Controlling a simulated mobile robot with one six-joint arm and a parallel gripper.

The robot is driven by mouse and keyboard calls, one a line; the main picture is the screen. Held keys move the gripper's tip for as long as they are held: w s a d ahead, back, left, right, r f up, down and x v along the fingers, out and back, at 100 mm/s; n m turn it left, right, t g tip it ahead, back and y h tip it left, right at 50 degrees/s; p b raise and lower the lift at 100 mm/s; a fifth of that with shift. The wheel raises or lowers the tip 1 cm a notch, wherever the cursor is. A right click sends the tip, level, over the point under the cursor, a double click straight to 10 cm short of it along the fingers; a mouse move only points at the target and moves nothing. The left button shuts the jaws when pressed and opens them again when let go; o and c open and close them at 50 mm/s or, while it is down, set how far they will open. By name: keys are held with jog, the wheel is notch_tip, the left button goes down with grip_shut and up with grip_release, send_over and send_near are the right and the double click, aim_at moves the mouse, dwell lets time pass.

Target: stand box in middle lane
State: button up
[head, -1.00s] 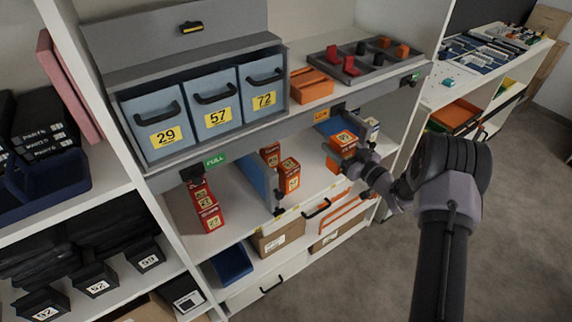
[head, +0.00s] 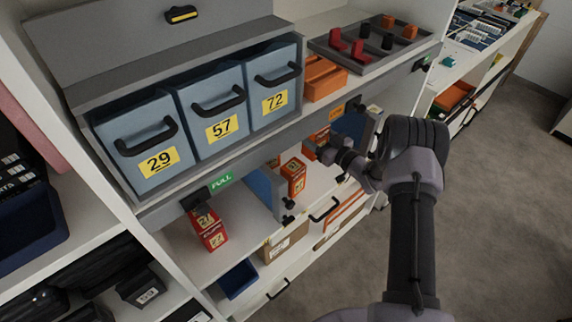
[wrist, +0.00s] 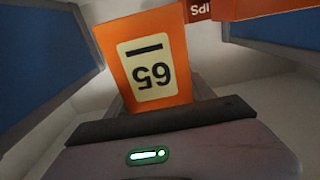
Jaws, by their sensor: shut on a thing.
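My gripper (head: 326,152) is shut on an orange box (head: 314,142), held over the shelf between two blue dividers. In the wrist view the held box (wrist: 150,62) fills the middle, its pale label reading 65 upside down. The left divider (head: 262,186) and right divider (head: 352,124) bound the middle lane in the head view. Red-orange boxes (head: 294,176) stand in that lane, just right of the left divider. My gripper and wrist partly hide the held box; I cannot tell whether its base touches the shelf.
Red boxes (head: 208,230) stand in the left lane. A grey unit with blue drawers (head: 222,100) sits on the shelf above, with an orange bin (head: 324,80) and a grey tray (head: 374,44) beside it. Another orange surface (wrist: 198,10) lies behind the held box.

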notch_tip(320, 180, down, 10)
jog(key=b, duration=0.4)
jog(key=shift+f, duration=0.1)
jog(key=shift+f, duration=0.15)
jog(key=o, duration=1.6)
